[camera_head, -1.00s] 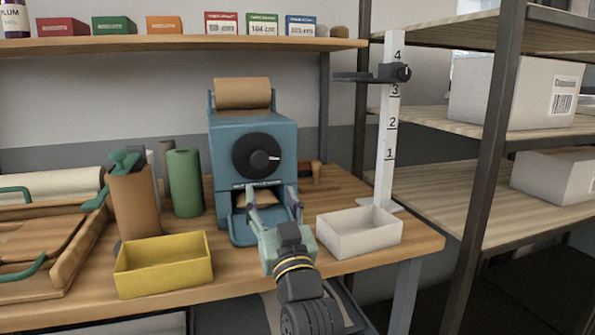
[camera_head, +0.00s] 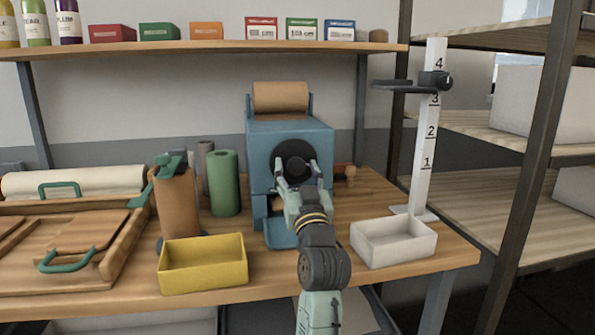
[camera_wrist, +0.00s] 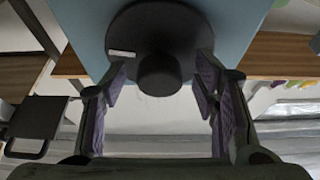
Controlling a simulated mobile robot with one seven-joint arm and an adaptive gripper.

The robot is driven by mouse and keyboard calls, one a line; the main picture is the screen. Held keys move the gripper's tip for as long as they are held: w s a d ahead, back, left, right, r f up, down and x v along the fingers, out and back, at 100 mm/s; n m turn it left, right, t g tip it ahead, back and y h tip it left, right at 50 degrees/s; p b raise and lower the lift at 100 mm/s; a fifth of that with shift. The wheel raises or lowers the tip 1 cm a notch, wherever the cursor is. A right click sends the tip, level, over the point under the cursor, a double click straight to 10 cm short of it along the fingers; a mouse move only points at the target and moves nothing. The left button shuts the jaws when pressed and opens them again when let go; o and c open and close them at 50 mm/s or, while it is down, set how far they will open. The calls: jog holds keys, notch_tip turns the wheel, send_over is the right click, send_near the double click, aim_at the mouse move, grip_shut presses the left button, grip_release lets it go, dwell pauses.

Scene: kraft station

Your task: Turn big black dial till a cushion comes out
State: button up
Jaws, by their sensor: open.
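The blue machine (camera_head: 262,140) stands on the bench with a brown paper roll (camera_head: 281,97) on top. The big black dial (camera_head: 276,153) is on its front face and fills the top middle of the wrist view (camera_wrist: 128,35). Its round centre knob (camera_wrist: 160,75) sticks out toward me, and a white mark shows at the dial's left in that view. My gripper (camera_head: 299,172) is open in front of the dial, its two fingers either side of the knob with gaps. A tan patch (camera_head: 275,205) shows in the outlet below, partly hidden by my gripper.
A white bin (camera_head: 394,254) stands right of the machine, a yellow bin (camera_head: 202,278) to the left. A shelf (camera_head: 190,47) runs above.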

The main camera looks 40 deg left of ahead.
jog(key=shift+c, duration=0.2)
jog(key=c, duration=1.1)
jog(key=shift+c, duration=0.2)
